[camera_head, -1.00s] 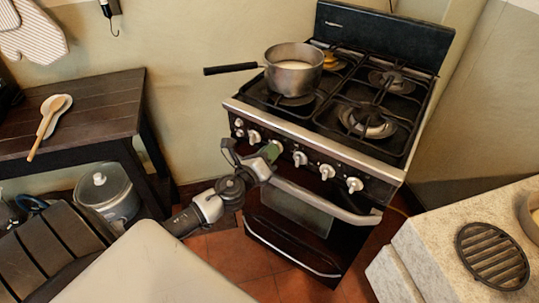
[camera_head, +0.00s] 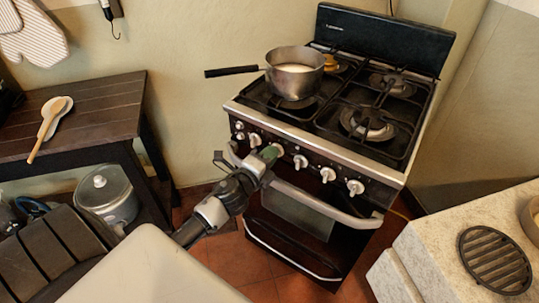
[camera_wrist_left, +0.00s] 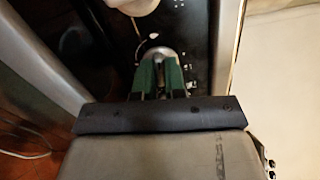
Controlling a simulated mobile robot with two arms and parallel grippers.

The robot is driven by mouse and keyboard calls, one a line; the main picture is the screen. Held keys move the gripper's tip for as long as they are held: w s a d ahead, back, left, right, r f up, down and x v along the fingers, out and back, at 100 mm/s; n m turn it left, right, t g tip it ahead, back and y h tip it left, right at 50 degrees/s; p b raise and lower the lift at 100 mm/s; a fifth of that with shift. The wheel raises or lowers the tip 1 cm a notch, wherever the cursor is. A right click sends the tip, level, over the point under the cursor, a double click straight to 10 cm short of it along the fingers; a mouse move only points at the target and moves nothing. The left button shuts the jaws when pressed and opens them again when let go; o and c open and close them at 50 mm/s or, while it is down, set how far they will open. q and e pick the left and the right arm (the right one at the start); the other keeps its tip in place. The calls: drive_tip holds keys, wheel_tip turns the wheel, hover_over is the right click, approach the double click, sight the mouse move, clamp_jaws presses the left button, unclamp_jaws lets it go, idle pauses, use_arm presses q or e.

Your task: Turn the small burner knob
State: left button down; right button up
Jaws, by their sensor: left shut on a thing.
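The black stove (camera_head: 320,125) has a row of pale burner knobs along its front panel. My left gripper (camera_head: 271,152) is at the second large knob from the left, with its green fingertips against the panel. In the left wrist view, the two green fingers (camera_wrist_left: 160,75) are shut on the sides of a silvery burner knob (camera_wrist_left: 161,54). The fingers hide part of this knob. A free knob (camera_head: 300,161) stands just right of the gripper. I cannot read the panel marks that tell the burners apart. My right gripper is not in view.
The oven handle (camera_head: 325,204) juts out just below the gripper. A dark table (camera_head: 95,112) stands left, a pale counter (camera_head: 440,245) right.

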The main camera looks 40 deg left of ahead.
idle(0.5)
use_arm(q)
drive_tip(key=c, duration=1.2)
unclamp_jaws()
drive_tip(key=s+b, duration=0.1)
drive_tip(key=s, duration=0.9)
drive_tip(key=shift+s, duration=0.4)
clamp_jaws()
